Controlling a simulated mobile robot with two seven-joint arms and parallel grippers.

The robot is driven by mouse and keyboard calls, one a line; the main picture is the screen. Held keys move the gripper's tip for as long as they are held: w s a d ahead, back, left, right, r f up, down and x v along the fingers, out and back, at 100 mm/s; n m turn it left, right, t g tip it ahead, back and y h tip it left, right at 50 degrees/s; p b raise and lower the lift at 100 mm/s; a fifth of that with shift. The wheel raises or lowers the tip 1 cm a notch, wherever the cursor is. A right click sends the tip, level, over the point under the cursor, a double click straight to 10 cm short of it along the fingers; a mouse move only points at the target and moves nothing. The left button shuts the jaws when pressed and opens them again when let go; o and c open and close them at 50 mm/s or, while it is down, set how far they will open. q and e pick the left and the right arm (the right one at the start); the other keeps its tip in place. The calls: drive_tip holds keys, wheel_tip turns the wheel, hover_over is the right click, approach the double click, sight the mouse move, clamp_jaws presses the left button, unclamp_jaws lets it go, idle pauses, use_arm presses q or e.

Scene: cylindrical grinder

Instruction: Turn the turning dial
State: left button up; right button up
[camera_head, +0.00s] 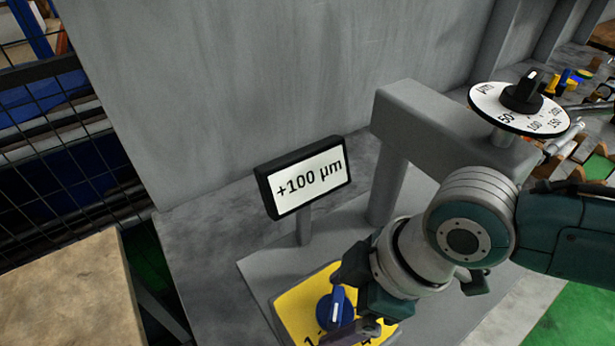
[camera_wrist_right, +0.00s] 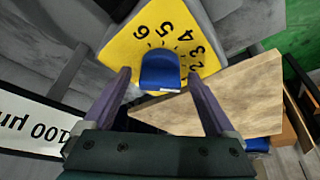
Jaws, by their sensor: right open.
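A blue knob (camera_head: 336,309) sits on a yellow dial plate (camera_head: 299,300) with black numbers, at the bottom of the head view. In the right wrist view the blue knob (camera_wrist_right: 160,72) is in the middle, with the yellow plate (camera_wrist_right: 135,38) behind it. My right gripper (camera_head: 352,318) is at the knob and partly covers the plate. In the wrist view its two purple fingers (camera_wrist_right: 160,88) are open, one on each side of the knob, with visible gaps. My left gripper is not in view.
A display reading "+100 µm" (camera_head: 306,179) stands behind the yellow plate. A white µm dial (camera_head: 487,99) with a black knob (camera_head: 522,93) tops a grey housing (camera_head: 420,110) at the upper right. A wooden surface (camera_head: 70,290) is at left, near a black mesh fence (camera_head: 70,150).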

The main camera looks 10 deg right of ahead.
drive_tip(key=p+v, duration=0.1)
drive_tip(key=v, duration=0.9)
drive_tip(key=shift+a, duration=0.2)
drive_tip(key=s+a+r+m+t, duration=0.1)
drive_tip(key=s+a+r+m, duration=0.2)
drive_tip(key=s+a, duration=0.1)
drive_tip(key=s+d+r+m+h, duration=0.1)
drive_tip(key=s+d+m+h, duration=0.15)
drive_tip(key=d+m, duration=0.2)
drive_tip(key=s+d+m+h, duration=0.2)
drive_tip(key=s+d+m, duration=0.2)
drive_tip(key=d, duration=0.2)
wheel_tip(320, 180, up, 31)
drive_tip(key=p, duration=3.1)
drive_tip(key=shift+w+a+t+p, duration=0.2)
drive_tip(key=shift+w+t+p, duration=0.1)
drive_tip(key=shift+n+y, duration=0.25)
